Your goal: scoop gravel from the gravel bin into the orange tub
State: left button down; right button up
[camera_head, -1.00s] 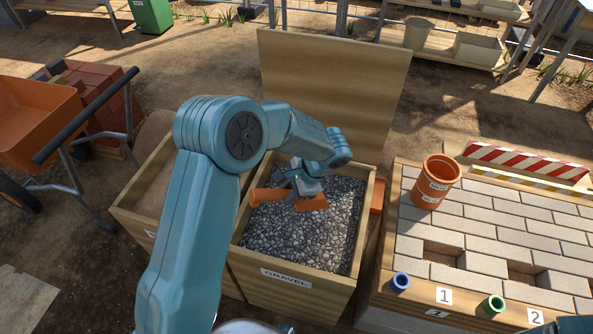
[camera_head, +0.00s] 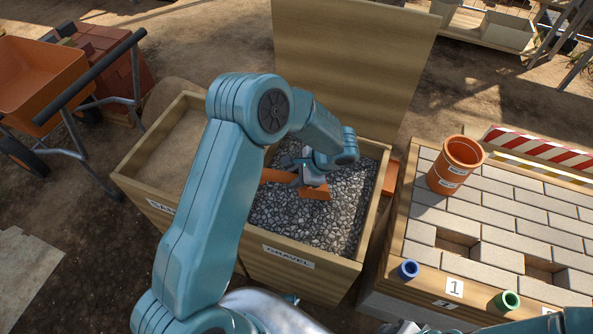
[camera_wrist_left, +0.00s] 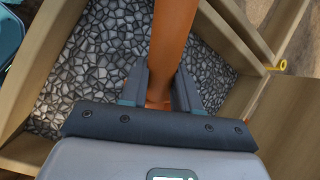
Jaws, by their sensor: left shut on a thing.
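The gravel bin (camera_head: 290,256) is an open wooden box labelled GRAVEL, with grey gravel (camera_head: 335,215) inside. My left gripper (camera_head: 305,180) is inside the bin, low over the gravel, shut on an orange scoop (camera_head: 318,192). In the left wrist view the gripper (camera_wrist_left: 160,92) grips the scoop's orange handle (camera_wrist_left: 172,40) between its two fingers, with gravel (camera_wrist_left: 85,75) beneath. I cannot tell whether the scoop holds gravel. The orange tub (camera_head: 457,163) stands upright on the paved bench to the right. My right gripper is not in view.
A sand bin (camera_head: 168,160) adjoins the gravel bin on the left. The raised lid (camera_head: 350,65) stands behind. The paved bench (camera_head: 490,225) has gaps, a blue ring (camera_head: 408,269) and a green ring (camera_head: 507,300) at its front. An orange wheelbarrow (camera_head: 40,75) is at the left.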

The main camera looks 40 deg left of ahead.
pick_arm(q)
notch_tip(320, 180, down, 9)
jog(key=b, duration=0.7)
dwell(0.6)
notch_tip(320, 180, up, 16)
jog(key=p, duration=1)
dwell(0.9)
